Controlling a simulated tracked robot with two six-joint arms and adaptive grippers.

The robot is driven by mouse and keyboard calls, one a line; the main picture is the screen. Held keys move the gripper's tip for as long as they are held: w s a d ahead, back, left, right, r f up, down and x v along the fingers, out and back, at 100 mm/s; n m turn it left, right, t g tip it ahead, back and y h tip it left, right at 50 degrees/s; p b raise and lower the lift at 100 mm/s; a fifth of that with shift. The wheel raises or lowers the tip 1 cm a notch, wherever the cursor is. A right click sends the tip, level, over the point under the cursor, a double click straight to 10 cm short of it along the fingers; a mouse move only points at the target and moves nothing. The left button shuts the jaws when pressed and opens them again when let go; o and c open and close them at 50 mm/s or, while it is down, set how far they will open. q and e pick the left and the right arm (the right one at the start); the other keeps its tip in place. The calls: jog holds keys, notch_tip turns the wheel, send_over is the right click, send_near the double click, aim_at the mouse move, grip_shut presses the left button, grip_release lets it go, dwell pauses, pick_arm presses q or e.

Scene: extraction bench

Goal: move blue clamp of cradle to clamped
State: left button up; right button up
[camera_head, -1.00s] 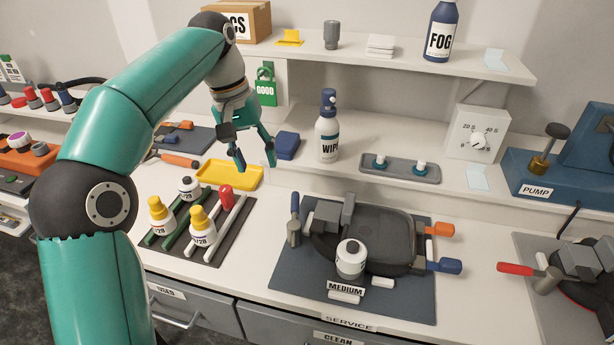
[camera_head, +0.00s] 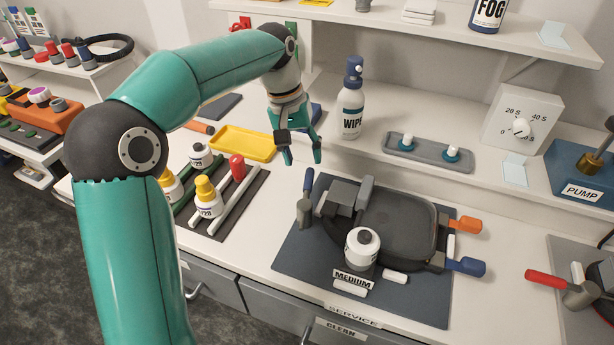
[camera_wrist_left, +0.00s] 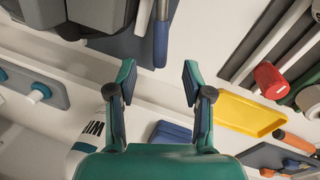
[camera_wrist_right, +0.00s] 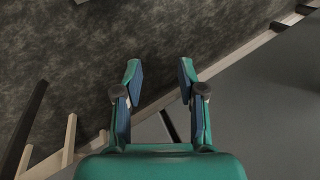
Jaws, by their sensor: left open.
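Another blue handle (camera_head: 466,266) sticks out at the cradle's right front, beside an orange handle (camera_head: 461,225). I cannot tell for certain which blue handle is the clamp. My left gripper (camera_head: 301,153) is open and empty, above and behind the upright lever, touching nothing. My right gripper (camera_wrist_right: 159,76) is open and empty, seen only in its wrist view.
A white bottle (camera_head: 361,247) stands at the cradle's front. A wipe bottle (camera_head: 351,105) stands behind my left gripper. A yellow tray (camera_head: 243,145) and a rack of bottles (camera_head: 213,222) lie to the left. A red-handled lever (camera_head: 545,281) is at the far right.

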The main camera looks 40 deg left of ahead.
aim_at(307, 176)
pick_arm(q)
jog(key=f, duration=0.4)
jog(key=d+f, duration=0.1)
jog(key=f, duration=0.1)
jog(key=shift+w+f, duration=0.15)
jog(key=shift+w, duration=0.1)
grip_shut()
jog(key=shift+a, duration=0.1)
